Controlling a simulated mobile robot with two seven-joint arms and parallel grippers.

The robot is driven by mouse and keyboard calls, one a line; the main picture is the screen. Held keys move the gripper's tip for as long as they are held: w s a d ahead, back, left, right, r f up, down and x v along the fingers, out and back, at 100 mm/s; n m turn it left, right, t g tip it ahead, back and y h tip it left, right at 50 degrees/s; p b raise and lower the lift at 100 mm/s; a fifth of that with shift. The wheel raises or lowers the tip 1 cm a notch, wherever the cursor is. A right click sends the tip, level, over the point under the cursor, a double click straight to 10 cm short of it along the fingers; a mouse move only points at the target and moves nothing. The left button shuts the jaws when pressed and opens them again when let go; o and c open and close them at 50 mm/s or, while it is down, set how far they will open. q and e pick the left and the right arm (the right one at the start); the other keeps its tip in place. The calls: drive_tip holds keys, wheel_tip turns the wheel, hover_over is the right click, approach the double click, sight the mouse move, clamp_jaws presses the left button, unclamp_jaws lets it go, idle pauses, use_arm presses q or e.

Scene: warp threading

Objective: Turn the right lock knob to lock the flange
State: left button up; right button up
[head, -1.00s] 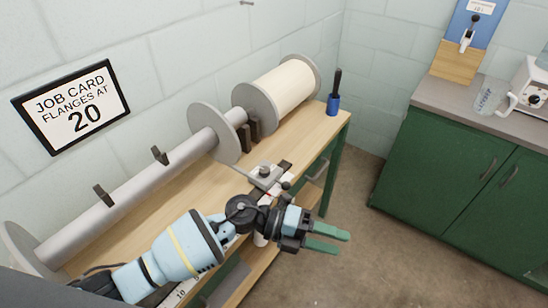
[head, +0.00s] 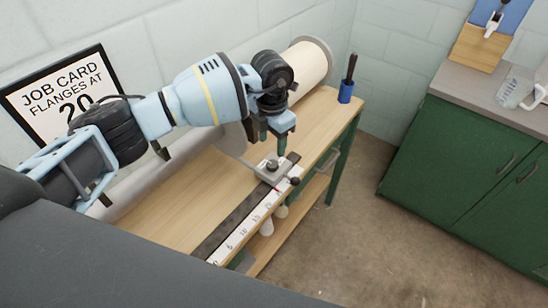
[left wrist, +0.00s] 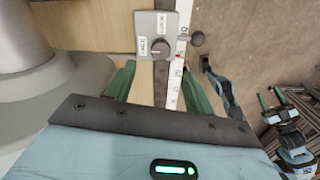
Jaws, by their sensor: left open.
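A grey block (head: 270,172) with a round lock knob (head: 272,165) sits on the dark rail along the bench's front. In the left wrist view the knob (left wrist: 160,48) lies on the block (left wrist: 150,20) between small white labels; its exact setting is hard to tell. My left gripper (head: 273,142) is open, fingers pointing down, just above and behind the block. In the left wrist view its fingers (left wrist: 157,88) are spread to either side below the knob, touching nothing. The grey flange is mostly hidden behind my left arm. My right gripper (left wrist: 272,98) shows open and empty in the left wrist view.
A white ruler strip (head: 245,232) runs along the bench front, with a small dark ball knob (head: 295,181) beside the block. The wooden bench top (head: 165,215) is clear to the left. A blue holder (head: 346,92) stands at the far end. Green cabinets (head: 470,150) stand right.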

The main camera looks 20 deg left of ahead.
sight(273, 164)
use_arm(q)
wheel_tip(273, 164, down, 7)
drive_tip(key=shift+r, duration=0.15)
drive_tip(key=shift+f, duration=0.55)
drive_tip(key=c, duration=1)
